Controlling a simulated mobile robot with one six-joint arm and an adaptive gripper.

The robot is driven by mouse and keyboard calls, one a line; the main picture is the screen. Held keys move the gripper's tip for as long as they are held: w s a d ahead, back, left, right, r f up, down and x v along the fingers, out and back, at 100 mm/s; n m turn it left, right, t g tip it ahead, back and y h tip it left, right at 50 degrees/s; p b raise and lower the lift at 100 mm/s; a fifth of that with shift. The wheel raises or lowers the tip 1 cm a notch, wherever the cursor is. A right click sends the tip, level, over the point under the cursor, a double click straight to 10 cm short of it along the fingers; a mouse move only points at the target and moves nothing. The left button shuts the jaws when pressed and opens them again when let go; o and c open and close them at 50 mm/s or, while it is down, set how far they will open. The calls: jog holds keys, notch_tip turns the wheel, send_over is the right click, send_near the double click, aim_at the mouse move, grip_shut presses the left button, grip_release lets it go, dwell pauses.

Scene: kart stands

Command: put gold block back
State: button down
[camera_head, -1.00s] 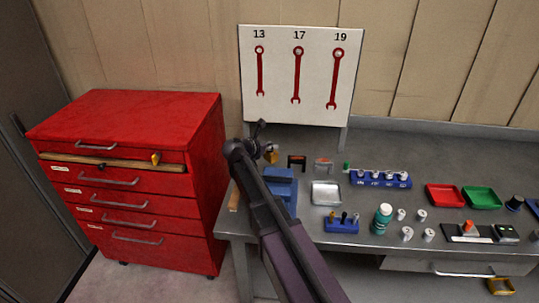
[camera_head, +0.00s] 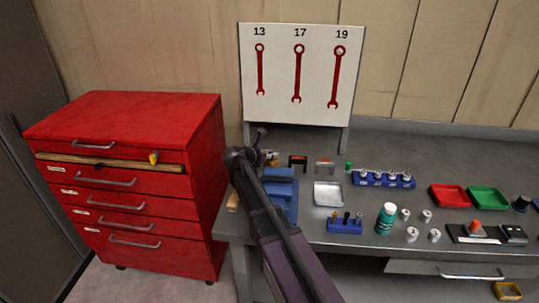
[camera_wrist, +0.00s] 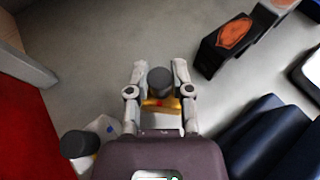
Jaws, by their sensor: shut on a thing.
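My gripper (camera_wrist: 160,95) is shut on a gold block (camera_wrist: 172,103) in the wrist view. A dark grey cylinder (camera_wrist: 160,80) stands between the fingertips, at the block's far side. The fingers and the wrist hide much of the block. In the head view my gripper (camera_head: 267,156) is at the back left of the bench, just behind the blue vise (camera_head: 281,190); the block is mostly hidden there. Whether it touches the bench top is not clear.
A black stand with an orange mark (camera_wrist: 236,36) is to the right of the gripper. The red drawer cabinet (camera_head: 190,130) stands left of the bench. The wrench board (camera_head: 297,75) rises behind. A silver tray (camera_head: 328,194) lies right of the vise.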

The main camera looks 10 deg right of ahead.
jog(key=c, duration=0.5)
grip_release()
jog(key=shift+r, duration=0.1)
jog(key=shift+s+a+r+p, duration=0.3)
jog(key=shift+s+a+p, duration=0.1)
jog(key=shift+p, duration=0.1)
jog(key=p+v, duration=0.4)
jog(key=v, duration=0.6)
jog(key=shift+s+a+r, duration=0.1)
jog(key=shift+a+r, duration=0.05)
jog(key=shift+a, duration=0.2)
jog(key=shift+r, duration=0.1)
